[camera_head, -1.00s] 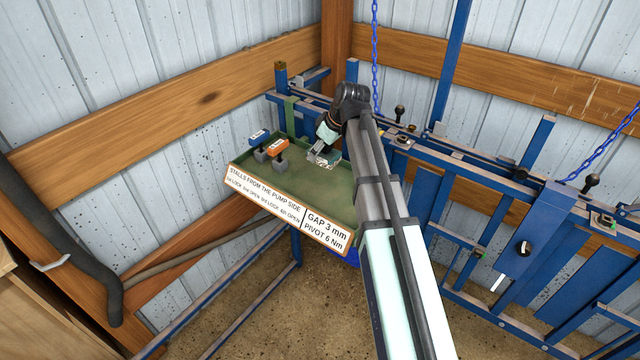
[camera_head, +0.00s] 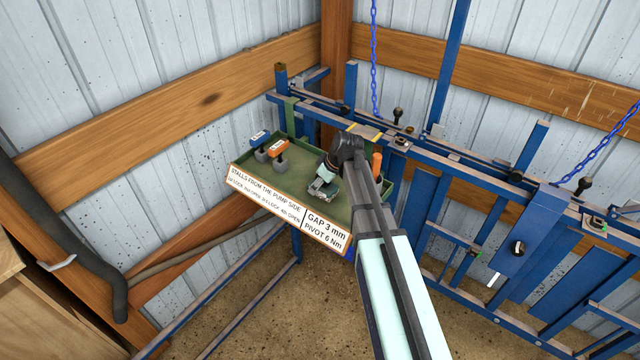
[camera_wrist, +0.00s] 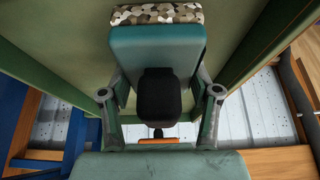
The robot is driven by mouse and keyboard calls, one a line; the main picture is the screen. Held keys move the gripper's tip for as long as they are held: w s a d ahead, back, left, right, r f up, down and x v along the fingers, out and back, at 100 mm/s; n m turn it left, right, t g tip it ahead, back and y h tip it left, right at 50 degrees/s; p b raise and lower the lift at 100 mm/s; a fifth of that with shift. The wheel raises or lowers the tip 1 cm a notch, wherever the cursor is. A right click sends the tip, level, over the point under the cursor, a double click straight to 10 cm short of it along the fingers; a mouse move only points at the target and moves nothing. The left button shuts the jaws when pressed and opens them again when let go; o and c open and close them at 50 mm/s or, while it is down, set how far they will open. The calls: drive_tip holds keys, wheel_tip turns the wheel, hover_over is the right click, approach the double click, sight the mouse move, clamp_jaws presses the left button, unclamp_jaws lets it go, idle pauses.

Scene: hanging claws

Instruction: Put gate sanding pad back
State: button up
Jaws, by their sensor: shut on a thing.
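The sanding pad is a teal block (camera_wrist: 157,48) with a speckled brown-and-white face and a black grip. My gripper (camera_wrist: 160,92) has one finger on either side of the black grip and is shut on it. In the head view, my gripper (camera_head: 328,178) is over the front right part of the green tray (camera_head: 290,190), with the pad (camera_head: 322,192) below it. I cannot tell whether the pad touches the tray floor. My arm hides part of the tray's right side.
An orange-topped tool (camera_head: 278,147) and a blue-topped tool (camera_head: 259,138) stand at the tray's left. An orange handle (camera_head: 376,162) stands by its right back edge. A white sign (camera_head: 285,208) runs along the front. Blue gate rails (camera_head: 420,150) lie behind and right.

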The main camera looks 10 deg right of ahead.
drive_tip(key=shift+f, duration=0.35)
drive_tip(key=shift+f, duration=0.15)
drive_tip(key=o, duration=1.4)
drive_tip(key=shift+o, duration=0.2)
drive_tip(key=b+v, duration=0.3)
drive_tip(key=v, duration=0.9)
